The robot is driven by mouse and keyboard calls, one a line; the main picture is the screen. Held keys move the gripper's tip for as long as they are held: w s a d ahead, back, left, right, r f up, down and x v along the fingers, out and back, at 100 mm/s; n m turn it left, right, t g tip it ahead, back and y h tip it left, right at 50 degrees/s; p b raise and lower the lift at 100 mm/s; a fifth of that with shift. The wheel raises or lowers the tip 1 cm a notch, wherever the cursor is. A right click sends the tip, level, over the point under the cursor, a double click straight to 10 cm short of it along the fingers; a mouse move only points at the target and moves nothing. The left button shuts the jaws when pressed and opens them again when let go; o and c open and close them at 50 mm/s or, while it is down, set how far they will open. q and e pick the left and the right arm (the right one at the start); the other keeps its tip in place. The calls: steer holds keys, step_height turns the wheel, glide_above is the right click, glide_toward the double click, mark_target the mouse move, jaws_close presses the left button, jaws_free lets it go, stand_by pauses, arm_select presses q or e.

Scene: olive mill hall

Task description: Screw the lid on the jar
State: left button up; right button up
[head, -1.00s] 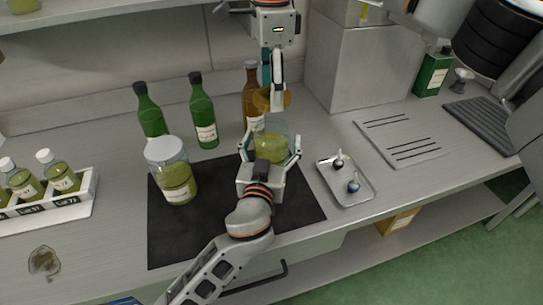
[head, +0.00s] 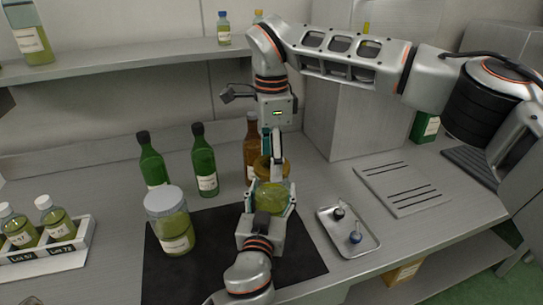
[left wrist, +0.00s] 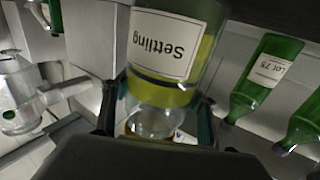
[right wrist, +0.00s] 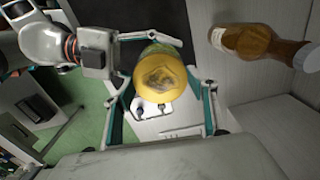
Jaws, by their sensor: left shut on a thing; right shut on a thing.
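A glass jar (head: 271,197) with yellow-green contents stands upright between the fingers of my left gripper (head: 270,203), which is shut on it. Its label reads "Settling" and shows upside down in the left wrist view (left wrist: 168,45). My right gripper (head: 272,160) points down from above and is shut on a gold lid (head: 262,169). The lid is right over the jar's mouth, roughly in line with it. In the right wrist view, the round lid (right wrist: 160,80) lies between the fingers and hides the mouth. I cannot tell whether lid and jar touch.
On the dark mat (head: 195,275) stands a larger lidded jar (head: 172,222). Green bottles (head: 204,160) and a brown bottle (head: 251,150) stand close behind. A small metal tray (head: 348,235) lies right, a white bottle rack (head: 50,250) left. A shelf (head: 130,72) runs above.

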stand_by(0.3)
steer(key=shift+f, duration=0.9)
steer(key=shift+f, duration=0.55)
